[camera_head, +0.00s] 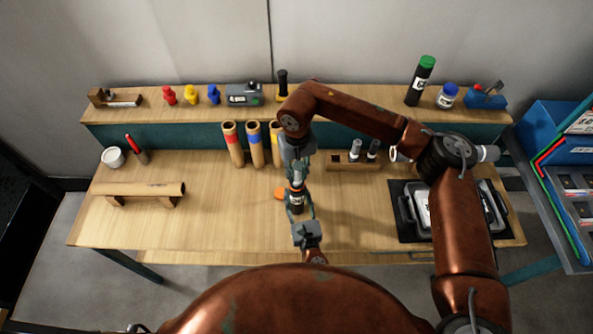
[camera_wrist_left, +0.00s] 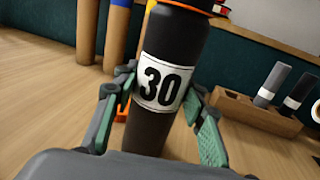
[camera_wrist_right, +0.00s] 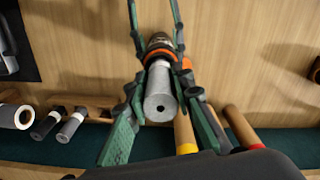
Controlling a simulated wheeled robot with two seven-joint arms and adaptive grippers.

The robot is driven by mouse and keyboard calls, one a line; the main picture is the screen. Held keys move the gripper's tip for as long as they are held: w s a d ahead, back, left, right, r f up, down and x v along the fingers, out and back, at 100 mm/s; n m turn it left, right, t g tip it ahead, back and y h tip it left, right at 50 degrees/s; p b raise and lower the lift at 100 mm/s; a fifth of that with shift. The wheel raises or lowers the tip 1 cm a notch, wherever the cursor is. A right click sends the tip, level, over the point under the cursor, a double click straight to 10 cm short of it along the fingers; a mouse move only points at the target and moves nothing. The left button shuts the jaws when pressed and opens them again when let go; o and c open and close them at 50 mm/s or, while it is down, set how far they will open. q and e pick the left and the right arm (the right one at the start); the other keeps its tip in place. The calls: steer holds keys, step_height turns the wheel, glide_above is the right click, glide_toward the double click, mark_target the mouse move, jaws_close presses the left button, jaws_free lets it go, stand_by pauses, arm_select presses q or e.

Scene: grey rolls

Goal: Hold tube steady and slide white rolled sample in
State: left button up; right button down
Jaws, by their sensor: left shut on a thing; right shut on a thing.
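A black tube (camera_head: 297,205) with an orange rim stands upright near the table's middle. In the left wrist view the tube (camera_wrist_left: 158,85) bears a white "30" label. My left gripper (camera_head: 300,212) is shut around the tube from the front, with fingers on both sides of it. My right gripper (camera_head: 296,172) is above the tube, shut on a pale grey-white rolled sample (camera_wrist_right: 160,92). The roll points down at the orange-rimmed mouth of the tube (camera_wrist_right: 157,48). Its lower end meets or overlaps the mouth; I cannot tell how deep it sits.
A wooden rack (camera_head: 352,163) with several rolls stands to the right. Three brown tubes with coloured bands (camera_head: 255,148) stand behind. A grey tray (camera_head: 484,205) sits at the right; the table's left front is clear.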

steer(key=c, duration=1.6)
jaws_free()
step_height(320, 180, up, 12)
arm_select(q)
steer(key=o, duration=1.3)
